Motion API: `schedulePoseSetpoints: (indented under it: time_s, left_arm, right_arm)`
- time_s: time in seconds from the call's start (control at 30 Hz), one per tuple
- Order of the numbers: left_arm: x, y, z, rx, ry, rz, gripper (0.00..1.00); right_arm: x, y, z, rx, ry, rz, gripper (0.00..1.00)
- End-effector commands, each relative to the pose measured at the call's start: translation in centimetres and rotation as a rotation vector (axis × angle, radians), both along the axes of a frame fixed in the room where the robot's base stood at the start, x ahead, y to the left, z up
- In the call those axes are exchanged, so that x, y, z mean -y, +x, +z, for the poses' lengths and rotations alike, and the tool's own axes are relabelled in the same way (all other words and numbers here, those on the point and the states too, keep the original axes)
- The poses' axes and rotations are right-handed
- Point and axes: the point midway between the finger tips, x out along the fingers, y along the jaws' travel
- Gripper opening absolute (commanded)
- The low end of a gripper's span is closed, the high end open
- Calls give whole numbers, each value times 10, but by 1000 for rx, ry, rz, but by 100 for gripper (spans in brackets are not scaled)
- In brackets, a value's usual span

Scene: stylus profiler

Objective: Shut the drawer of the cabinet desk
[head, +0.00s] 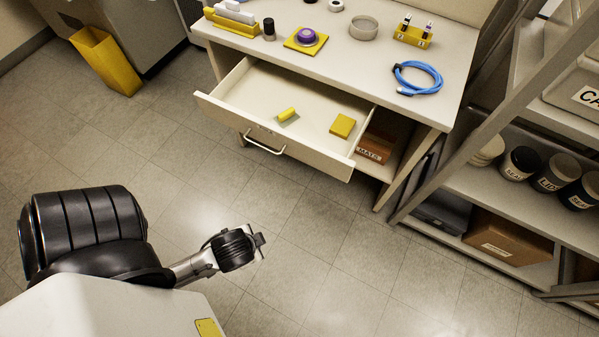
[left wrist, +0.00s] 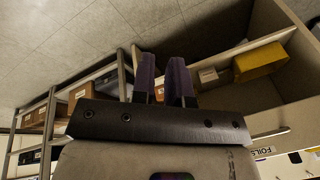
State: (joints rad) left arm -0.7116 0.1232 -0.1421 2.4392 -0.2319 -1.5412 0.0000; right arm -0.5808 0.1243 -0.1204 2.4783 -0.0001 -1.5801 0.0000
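The cabinet desk (head: 330,62) stands at the top centre of the head view. Its drawer (head: 237,112) is pulled well out, with a silver bar handle (head: 265,145) on its front. Inside lie a small yellow cylinder (head: 287,114) on a flat greenish piece and a yellow block (head: 342,126). My left gripper (head: 258,243) is over the floor, below and apart from the drawer front in the picture. In the left wrist view its two purple fingers (left wrist: 161,78) stand apart with a narrow, empty gap. My right gripper is not in view.
A blue coiled cable (head: 418,78), a purple-topped item on a yellow pad (head: 306,40) and other small things lie on the desktop. A shelf rack (head: 500,205) with jars and boxes stands at the right. A yellow bin (head: 106,62) stands upper left. The floor before the drawer is clear.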

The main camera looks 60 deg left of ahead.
Motion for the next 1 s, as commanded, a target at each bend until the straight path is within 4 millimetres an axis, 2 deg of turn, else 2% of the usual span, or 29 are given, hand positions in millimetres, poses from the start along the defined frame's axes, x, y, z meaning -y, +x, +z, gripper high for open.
schedulePoseSetpoints:
  time_s: [0.03, 0.1, 0.17, 0.33, 0.5, 0.7, 0.87, 1.0]
  left_arm:
    - [-15, 1, -36, 33, 103, -1, 10]
    - [-34, 9, -39, 105, 253, -18, 3]
    - [-48, 18, -33, 175, 379, -46, 0]
    - [-70, 49, 9, 378, 718, -186, 0]
    - [-66, 74, 47, 538, 988, -374, 0]
    - [-45, 93, 74, 659, 1172, -578, 0]
    - [-36, 101, 77, 703, 1180, -648, 0]
    - [-39, 113, 78, 712, 1178, -658, 0]
  right_arm:
    - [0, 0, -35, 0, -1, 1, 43]
    - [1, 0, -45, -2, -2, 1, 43]
    - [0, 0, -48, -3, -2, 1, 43]
    - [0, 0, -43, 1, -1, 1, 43]
    - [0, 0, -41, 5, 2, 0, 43]
    - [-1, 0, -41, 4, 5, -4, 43]
    - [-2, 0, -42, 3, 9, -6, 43]
    - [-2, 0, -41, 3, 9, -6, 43]
